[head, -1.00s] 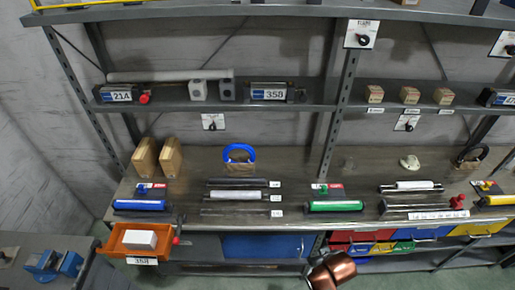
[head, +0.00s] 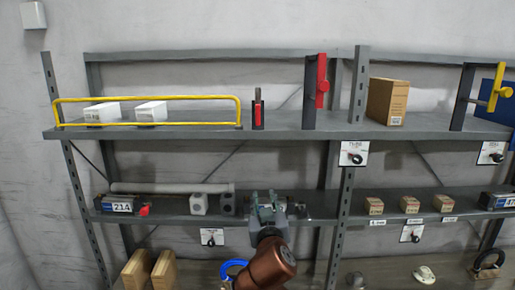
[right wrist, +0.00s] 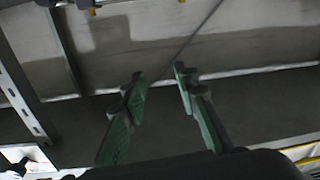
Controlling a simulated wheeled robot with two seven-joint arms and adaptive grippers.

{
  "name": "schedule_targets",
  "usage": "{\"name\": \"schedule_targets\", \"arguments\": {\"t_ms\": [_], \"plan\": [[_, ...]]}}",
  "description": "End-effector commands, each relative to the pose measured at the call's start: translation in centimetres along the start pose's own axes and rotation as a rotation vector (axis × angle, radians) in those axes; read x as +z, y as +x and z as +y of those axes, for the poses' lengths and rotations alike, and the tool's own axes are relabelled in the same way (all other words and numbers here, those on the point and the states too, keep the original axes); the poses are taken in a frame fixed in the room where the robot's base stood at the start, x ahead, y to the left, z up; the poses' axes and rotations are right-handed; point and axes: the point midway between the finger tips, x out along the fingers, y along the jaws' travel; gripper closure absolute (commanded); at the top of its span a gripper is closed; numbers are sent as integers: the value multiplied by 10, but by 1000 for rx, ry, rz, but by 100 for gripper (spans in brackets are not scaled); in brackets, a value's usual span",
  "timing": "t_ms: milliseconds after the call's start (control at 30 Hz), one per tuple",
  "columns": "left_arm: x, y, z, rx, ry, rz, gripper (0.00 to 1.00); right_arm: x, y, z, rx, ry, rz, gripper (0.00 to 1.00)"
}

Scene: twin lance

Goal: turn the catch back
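My right gripper (head: 267,204) is raised in front of the middle shelf, fingers pointing up. In the right wrist view its green-padded fingers (right wrist: 160,78) are apart with nothing between them. The catch cannot be singled out for certain. On the top shelf, a small upright red piece with a dark pin (head: 258,112) and a taller red handle on a dark upright post (head: 322,82) stand above the gripper, apart from it. A red knob (head: 144,210) sits beside the box labelled 214 (head: 121,204). My left gripper is not in view.
A yellow rail (head: 150,98) fronts white boxes on the top shelf (head: 200,132). A cardboard box (head: 387,101) and a yellow handle (head: 497,92) are further right. White plates with black knobs (head: 354,153) hang below the shelf edges. A shelf post (head: 347,200) stands right of my gripper.

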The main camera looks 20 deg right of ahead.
Motion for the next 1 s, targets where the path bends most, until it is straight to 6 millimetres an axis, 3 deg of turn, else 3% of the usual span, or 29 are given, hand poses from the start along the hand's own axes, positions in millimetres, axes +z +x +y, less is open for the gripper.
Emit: {"name": "schedule_targets", "arguments": {"t_ms": [33,100,200,300,400,533,1000], "plan": [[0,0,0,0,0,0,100,-49,-7,0,16,16,75,72],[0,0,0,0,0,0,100,-104,-18,1,36,43,158,72],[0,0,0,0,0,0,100,-166,-37,4,59,78,256,72],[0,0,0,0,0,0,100,-208,-54,8,74,105,324,72],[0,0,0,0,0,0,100,-231,-64,10,83,121,363,72],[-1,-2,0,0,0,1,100,-243,-61,12,88,127,376,72],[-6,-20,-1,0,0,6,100,-266,-2,19,87,127,376,72]]}}
